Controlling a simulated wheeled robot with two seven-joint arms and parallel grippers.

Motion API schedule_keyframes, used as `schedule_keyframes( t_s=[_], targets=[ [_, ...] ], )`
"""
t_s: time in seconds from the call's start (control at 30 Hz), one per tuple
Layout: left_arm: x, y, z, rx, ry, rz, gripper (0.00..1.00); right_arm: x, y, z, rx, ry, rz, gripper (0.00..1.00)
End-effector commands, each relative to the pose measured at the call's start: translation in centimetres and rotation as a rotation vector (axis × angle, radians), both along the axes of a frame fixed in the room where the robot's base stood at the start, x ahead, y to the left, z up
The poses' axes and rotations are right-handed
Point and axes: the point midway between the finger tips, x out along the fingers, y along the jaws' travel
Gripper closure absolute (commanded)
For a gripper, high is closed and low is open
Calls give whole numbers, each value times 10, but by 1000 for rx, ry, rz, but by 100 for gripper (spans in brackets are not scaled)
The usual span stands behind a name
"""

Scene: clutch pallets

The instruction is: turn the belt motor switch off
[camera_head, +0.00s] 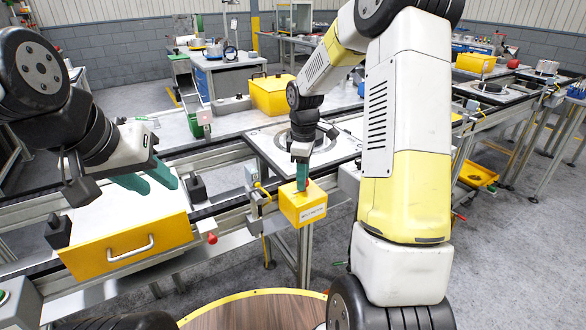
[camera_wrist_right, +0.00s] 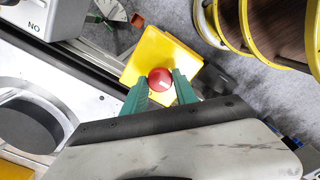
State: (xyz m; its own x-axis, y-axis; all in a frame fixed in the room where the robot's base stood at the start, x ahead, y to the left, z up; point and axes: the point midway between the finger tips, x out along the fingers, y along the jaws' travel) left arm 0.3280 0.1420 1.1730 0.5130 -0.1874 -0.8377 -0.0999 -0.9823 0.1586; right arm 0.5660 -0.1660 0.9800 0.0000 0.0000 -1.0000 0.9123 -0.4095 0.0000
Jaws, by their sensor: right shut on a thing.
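The belt motor switch is a small yellow box (camera_head: 304,207) with a label on its front, mounted at the front of the conveyor rail. Its red knob (camera_wrist_right: 160,79) is on top, seen between the fingers in the right wrist view. My right gripper (camera_head: 301,176) comes down on the box from above. Its green fingertips (camera_wrist_right: 161,88) are shut on the red knob, one on each side. In the head view the fingers mostly hide the knob. My left gripper (camera_head: 149,182) is open and empty over the white top of the yellow drawer unit.
A yellow drawer unit (camera_head: 128,249) with a metal handle sits on the conveyor at left. A yellow lidded bin (camera_head: 272,96) stands behind the rail. A white plate with a round opening (camera_head: 262,142) lies behind the switch. A wooden round top (camera_head: 250,312) is in front.

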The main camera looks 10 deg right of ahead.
Motion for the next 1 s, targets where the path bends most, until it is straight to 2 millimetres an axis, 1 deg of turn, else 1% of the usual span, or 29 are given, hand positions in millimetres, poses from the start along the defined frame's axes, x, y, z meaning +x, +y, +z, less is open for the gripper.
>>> schedule_keyframes(
  t_s=[0.27, 0.3, 0.37, 0.4, 0.67, 0.77, 0.87, 1.0],
  targets=[
    [0, 0, 0, 0, 0, 0, 64, 0, 0, 0, -1, -1, 2, 100],
    [0, 0, 0, 0, 0, 0, 64, 0, 0, 0, -1, -1, 2, 60],
    [0, 0, 0, 0, 0, 0, 64, 0, 0, 0, -1, -1, 1, 48],
    [0, 0, 0, 0, 0, 0, 64, 0, 0, 0, -1, 0, 1, 44],
    [0, 0, 0, 0, 0, 0, 64, 0, 0, 0, 0, 0, 0, 44],
    [0, 0, 0, 0, 0, 0, 64, 0, 0, 4, 0, -1, 0, 44],
    [0, 0, 0, 0, 0, 0, 64, 1, 0, 17, 1, -4, -1, 44],
    [0, 0, 0, 0, 0, 0, 64, 1, 0, 42, 0, -5, 1, 44]
  ],
)
